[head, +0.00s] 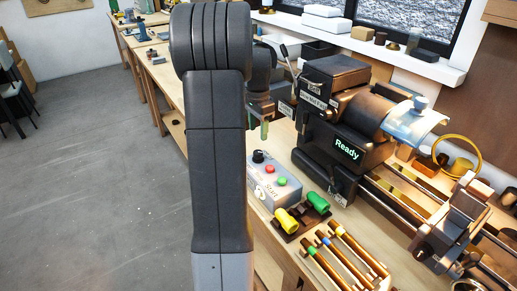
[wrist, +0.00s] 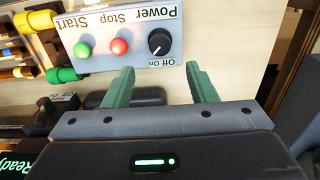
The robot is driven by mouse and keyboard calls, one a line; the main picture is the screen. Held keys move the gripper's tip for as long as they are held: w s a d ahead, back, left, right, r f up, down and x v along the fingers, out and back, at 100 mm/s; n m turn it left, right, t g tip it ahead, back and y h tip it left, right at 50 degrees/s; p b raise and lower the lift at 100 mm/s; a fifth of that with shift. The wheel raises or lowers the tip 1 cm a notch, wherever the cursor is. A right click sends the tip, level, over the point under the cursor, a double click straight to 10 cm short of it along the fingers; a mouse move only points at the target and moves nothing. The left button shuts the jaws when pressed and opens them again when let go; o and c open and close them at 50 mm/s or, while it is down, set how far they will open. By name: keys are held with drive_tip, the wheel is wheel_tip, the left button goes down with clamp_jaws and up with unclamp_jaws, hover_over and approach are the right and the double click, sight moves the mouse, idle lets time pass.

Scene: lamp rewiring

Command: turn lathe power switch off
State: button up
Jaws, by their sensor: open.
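The grey control box (head: 268,184) stands on the bench beside the lathe (head: 340,120). It also shows upside down in the wrist view (wrist: 190,18), with its Power, Stop and Start labels. The black power knob (wrist: 159,42) is at its right end there, by a small Off/On label; I cannot surely read which word its mark points to. The knob also shows in the head view (head: 258,156). My gripper (wrist: 160,68) is open and empty, its green fingers spread to either side of the knob's line and apart from it. In the head view the fingers (head: 264,128) are partly hidden.
On the box are a red button (wrist: 119,46) and a green button (wrist: 83,50). The lathe screen (head: 348,149) reads Ready. Yellow and green handles (head: 287,221) and several wooden-handled tools (head: 345,252) lie in front. My arm hides part of the bench.

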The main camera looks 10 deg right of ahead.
sight(258, 152)
wheel_tip(258, 152, down, 9)
drive_tip(key=shift+r+p, duration=0.15)
drive_tip(key=shift+p, duration=0.25)
drive_tip(key=c, duration=1)
